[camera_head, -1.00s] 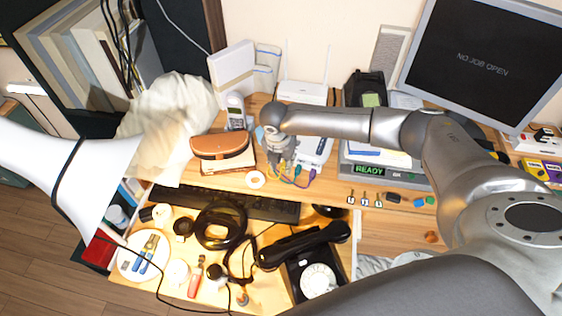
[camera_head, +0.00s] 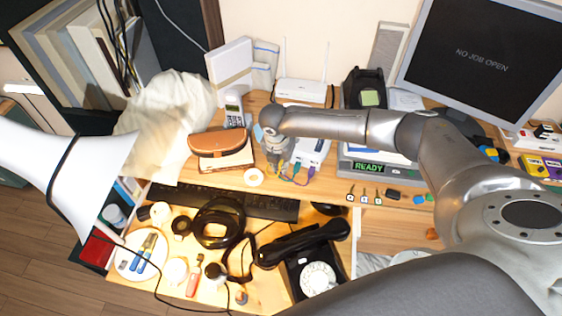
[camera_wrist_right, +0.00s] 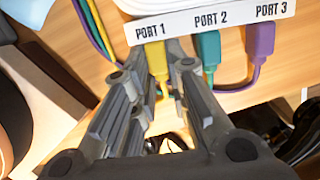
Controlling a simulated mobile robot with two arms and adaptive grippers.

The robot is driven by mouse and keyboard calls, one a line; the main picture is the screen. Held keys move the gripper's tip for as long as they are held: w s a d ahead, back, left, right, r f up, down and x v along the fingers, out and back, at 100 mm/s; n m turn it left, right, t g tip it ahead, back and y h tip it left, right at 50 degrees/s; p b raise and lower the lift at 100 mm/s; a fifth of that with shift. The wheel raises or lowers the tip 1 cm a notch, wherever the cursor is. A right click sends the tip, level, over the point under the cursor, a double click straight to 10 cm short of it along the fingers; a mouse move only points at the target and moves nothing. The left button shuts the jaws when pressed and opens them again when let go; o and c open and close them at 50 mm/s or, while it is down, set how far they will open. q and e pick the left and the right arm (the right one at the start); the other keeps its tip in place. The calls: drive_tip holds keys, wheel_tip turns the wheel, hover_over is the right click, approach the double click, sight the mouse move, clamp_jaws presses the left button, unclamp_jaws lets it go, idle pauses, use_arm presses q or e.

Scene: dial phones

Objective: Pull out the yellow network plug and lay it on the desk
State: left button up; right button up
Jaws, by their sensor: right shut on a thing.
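The yellow network plug (camera_wrist_right: 155,56) sits below the PORT 1 label of the white port box (camera_wrist_right: 225,25), its upper end at the box's edge. My right gripper (camera_wrist_right: 164,62) is shut on it, one finger on each side. The fingers hide part of the plug. A teal plug (camera_wrist_right: 209,50) at PORT 2 and a purple plug (camera_wrist_right: 260,42) at PORT 3 sit to the right. In the head view my right gripper (camera_head: 275,157) is at the left side of the port box (camera_head: 312,150). My left gripper is not in view.
A keyboard (camera_head: 225,201) and a black dial phone (camera_head: 316,275) are in front. A router (camera_head: 301,91) stands behind. A little bare desk (camera_head: 325,187) shows before the port box.

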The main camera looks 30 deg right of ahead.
drive_tip(key=shift+s+a, duration=0.15)
drive_tip(key=shift+s+a+p, duration=0.5)
drive_tip(key=shift+a+p, duration=0.1)
drive_tip(key=shift+p, duration=0.25)
drive_tip(key=shift+s+a, duration=0.15)
drive_tip(key=shift+s, duration=0.05)
drive_tip(key=shift+r+p, duration=2)
drive_tip(key=shift+p, duration=0.35)
